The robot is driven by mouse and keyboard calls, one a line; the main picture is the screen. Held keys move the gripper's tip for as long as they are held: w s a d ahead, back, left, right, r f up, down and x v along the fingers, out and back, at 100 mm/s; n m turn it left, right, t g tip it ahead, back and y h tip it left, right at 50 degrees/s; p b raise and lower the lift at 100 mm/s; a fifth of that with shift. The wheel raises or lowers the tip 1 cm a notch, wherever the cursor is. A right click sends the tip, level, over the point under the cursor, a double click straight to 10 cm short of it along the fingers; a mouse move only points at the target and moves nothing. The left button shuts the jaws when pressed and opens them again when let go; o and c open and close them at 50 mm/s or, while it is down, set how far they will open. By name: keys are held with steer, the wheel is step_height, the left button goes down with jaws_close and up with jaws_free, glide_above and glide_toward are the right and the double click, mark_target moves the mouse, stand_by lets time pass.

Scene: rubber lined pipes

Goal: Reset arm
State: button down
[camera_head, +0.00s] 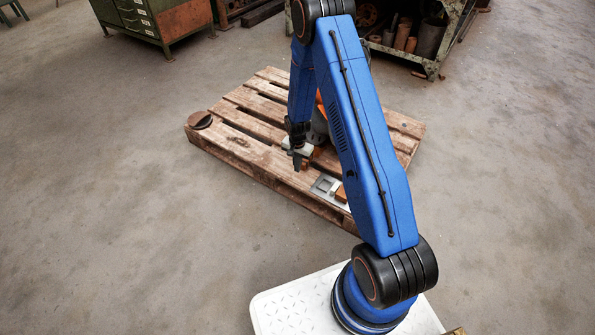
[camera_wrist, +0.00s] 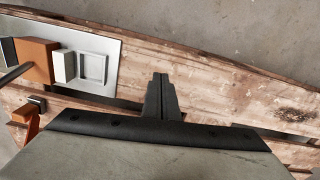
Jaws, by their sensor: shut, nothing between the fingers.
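My blue arm reaches out over a wooden pallet (camera_head: 235,145) on the floor. My gripper (camera_head: 298,163) points down near the pallet's front edge, left of a grey metal plate. In the wrist view my gripper (camera_wrist: 160,82) has its black fingers together with nothing between them, above the bare boards. How far the fingertips are above the wood is hard to tell.
The grey plate (camera_wrist: 108,50) carries an orange block (camera_wrist: 38,60), a pale block (camera_wrist: 64,66) and a square frame. A cabinet (camera_head: 150,22) and a shelf with pipes (camera_head: 425,40) stand behind. The floor on the left is clear.

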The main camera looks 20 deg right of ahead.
step_height(320, 180, up, 23)
steer(key=s+n+t, duration=0.1)
steer(key=s+n, duration=0.1)
steer(key=s, duration=0.1)
steer(key=s+a+r+n+t, duration=0.1)
steer(key=s+r, duration=0.4)
steer(key=r, duration=0.4)
steer(key=s+r+n, duration=0.2)
steer(key=s+r, duration=0.3)
steer(key=r, duration=0.3)
steer(key=s+r+n+t, duration=0.1)
steer(key=s+r, duration=0.3)
steer(key=s, duration=0.5)
steer(key=s+r+n+t, duration=0.1)
steer(key=s+r, duration=0.3)
steer(key=s, duration=0.5)
steer(key=s+r+n, duration=0.2)
steer(key=s+r, duration=0.2)
steer(key=s, duration=0.6)
steer(key=shift+a+r+n+t, duration=0.3)
steer(key=shift+a+r+t, duration=0.05)
steer(key=shift+r+t, duration=0.05)
